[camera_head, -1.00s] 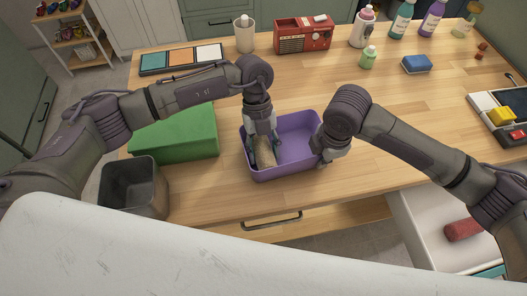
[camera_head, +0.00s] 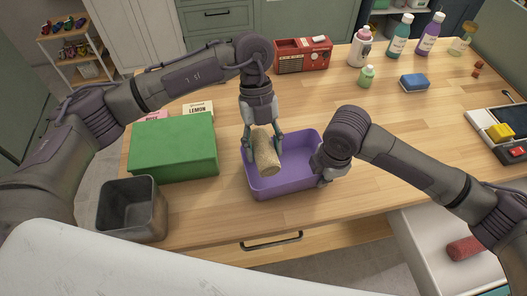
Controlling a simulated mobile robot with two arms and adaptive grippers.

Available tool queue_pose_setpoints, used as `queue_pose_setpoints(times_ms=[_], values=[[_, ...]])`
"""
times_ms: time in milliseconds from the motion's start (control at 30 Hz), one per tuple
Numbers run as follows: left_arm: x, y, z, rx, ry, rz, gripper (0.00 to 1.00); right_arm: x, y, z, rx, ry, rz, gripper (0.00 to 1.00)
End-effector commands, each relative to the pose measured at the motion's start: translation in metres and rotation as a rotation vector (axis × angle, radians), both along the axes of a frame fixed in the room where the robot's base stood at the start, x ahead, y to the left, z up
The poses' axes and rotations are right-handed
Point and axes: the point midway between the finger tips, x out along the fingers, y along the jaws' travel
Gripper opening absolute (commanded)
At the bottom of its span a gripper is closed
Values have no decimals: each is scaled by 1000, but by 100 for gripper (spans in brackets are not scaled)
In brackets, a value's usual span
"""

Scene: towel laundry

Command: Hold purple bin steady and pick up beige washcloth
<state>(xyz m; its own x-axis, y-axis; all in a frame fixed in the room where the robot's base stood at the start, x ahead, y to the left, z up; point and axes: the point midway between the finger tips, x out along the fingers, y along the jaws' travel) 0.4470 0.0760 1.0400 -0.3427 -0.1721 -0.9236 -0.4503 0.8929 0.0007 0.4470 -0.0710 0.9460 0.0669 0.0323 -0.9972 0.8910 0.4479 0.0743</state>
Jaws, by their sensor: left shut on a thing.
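The purple bin (camera_head: 295,183) stands on the wooden table near its front edge. The beige washcloth (camera_head: 266,152) is a rolled bundle above the left part of the bin. My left gripper (camera_head: 263,145) points down and is shut on the washcloth, with a finger on each side of it. My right gripper (camera_head: 322,168) is at the right wall of the bin. Its fingertips are largely hidden by its own wrist and the bin wall, so whether it grips the wall is unclear.
A green box (camera_head: 172,150) stands left of the bin, and a dark grey bin (camera_head: 130,210) is in front of it. A red radio (camera_head: 303,54), several bottles and a blue sponge (camera_head: 414,82) are further back. A red roll (camera_head: 464,248) lies at lower right. The table's middle right is clear.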

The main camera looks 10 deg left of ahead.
Motion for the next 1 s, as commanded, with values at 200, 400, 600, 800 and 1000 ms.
queue_pose_setpoints(times_ms=[200, 400, 600, 800, 1000], values=[[0, 0, 0, 0, 0, 0, 22, 0, 1, 0, 1, 0, 1, 9], [0, 0, 0, 0, 0, 0, 22, 0, 1, 0, 2, 0, 1, 35], [0, 0, 0, 0, 0, 0, 22, 0, 1, 0, 2, 0, 1, 35], [0, 0, 0, 0, 0, 0, 22, 0, 1, 13, 4, -2, 1, 35], [0, 0, 0, 0, 0, 0, 22, -2, 0, 52, 4, -5, 2, 35]])
